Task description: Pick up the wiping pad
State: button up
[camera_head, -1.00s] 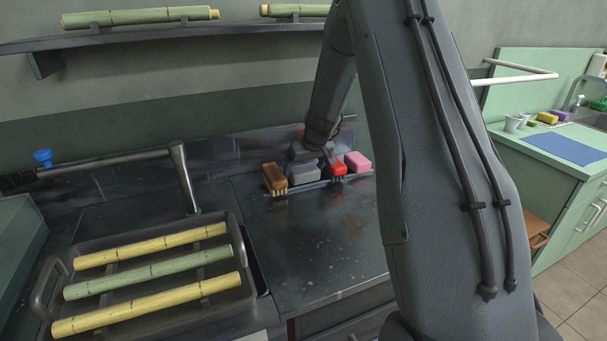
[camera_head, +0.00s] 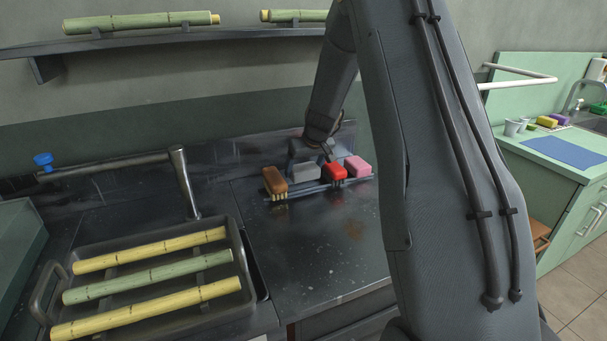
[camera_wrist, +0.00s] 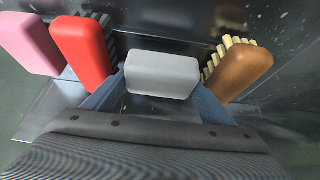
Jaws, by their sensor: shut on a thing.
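The wiping pad seems to be the light grey block (camera_wrist: 162,75), which sits between the two fingers of my gripper (camera_wrist: 160,90) in the wrist view. My gripper is shut on it. In the head view the grey pad (camera_head: 305,171) shows under my gripper (camera_head: 312,158), between a brown brush and a red brush at the back of the dark counter. I cannot tell whether the pad is clear of the rack below it.
The brown brush (camera_head: 274,182), red brush (camera_head: 335,172) and pink block (camera_head: 357,166) stand close on either side. A tray (camera_head: 258,262) with cane pieces is at front left. The counter (camera_head: 320,250) in front is clear. A shelf (camera_head: 140,35) hangs above.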

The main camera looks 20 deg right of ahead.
aim_at(304, 167)
notch_tip(304, 167, up, 16)
jog(key=b, duration=0.2)
jog(key=shift+f, duration=0.1)
